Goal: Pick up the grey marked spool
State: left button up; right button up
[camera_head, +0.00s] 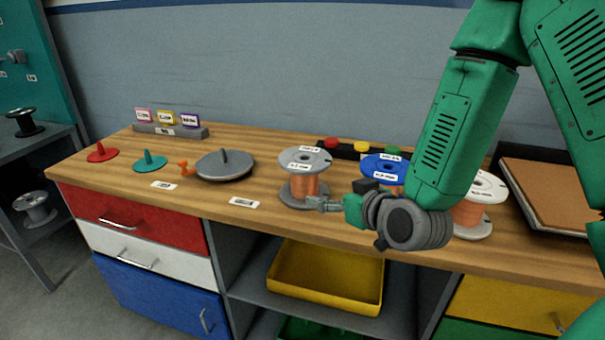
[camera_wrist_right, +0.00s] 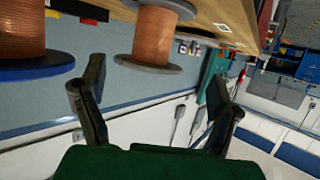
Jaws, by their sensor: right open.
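The grey spool (camera_head: 305,160) stands upright on the wooden bench, wound with copper wire and marked with white labels on its top flange. My right gripper (camera_head: 322,204) is at its right front, low by the lower flange. In the head view the fingers overlap the spool's lower edge; I cannot tell if they touch it. In the right wrist view the grey spool (camera_wrist_right: 157,38) appears beyond the open fingers (camera_wrist_right: 150,85), with nothing between them. My left gripper is not in view.
A blue spool (camera_head: 378,164) stands behind my right wrist, and a white spool (camera_head: 487,187) stands right of it, partly hidden by my arm. A grey disc with a peg (camera_head: 225,166) lies to the left. A yellow bin (camera_head: 327,278) sits on the shelf below.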

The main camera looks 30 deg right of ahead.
aim_at(317, 177)
jog(key=shift+t, duration=0.3)
jog(key=w+b, duration=0.1)
jog(key=b, duration=0.1)
jog(key=w+b, duration=0.3)
jog(key=b, duration=0.2)
jog(key=shift+w+d, duration=0.15)
jog(key=shift+d, duration=0.15)
jog(key=x, duration=0.4)
jog(key=shift+w+d, duration=0.25)
jog(key=shift+d, duration=0.05)
jog(key=shift+w+d+f, duration=0.2)
jog(key=shift+w+d, duration=0.1)
jog(key=shift+w, duration=0.15)
jog(key=x, duration=0.1)
jog(key=b+x, duration=0.1)
jog(key=x, duration=0.1)
jog(key=b+x, duration=0.1)
jog(key=x, duration=0.1)
jog(key=shift+s+a+f, duration=0.1)
jog(key=shift+a+f, duration=0.05)
jog(key=shift+a, duration=0.2)
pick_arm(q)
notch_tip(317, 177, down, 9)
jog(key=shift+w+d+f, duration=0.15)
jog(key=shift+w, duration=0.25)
pick_arm(e)
jog(key=shift+d, duration=0.1)
jog(key=shift+d, duration=0.1)
jog(key=shift+c, duration=0.4)
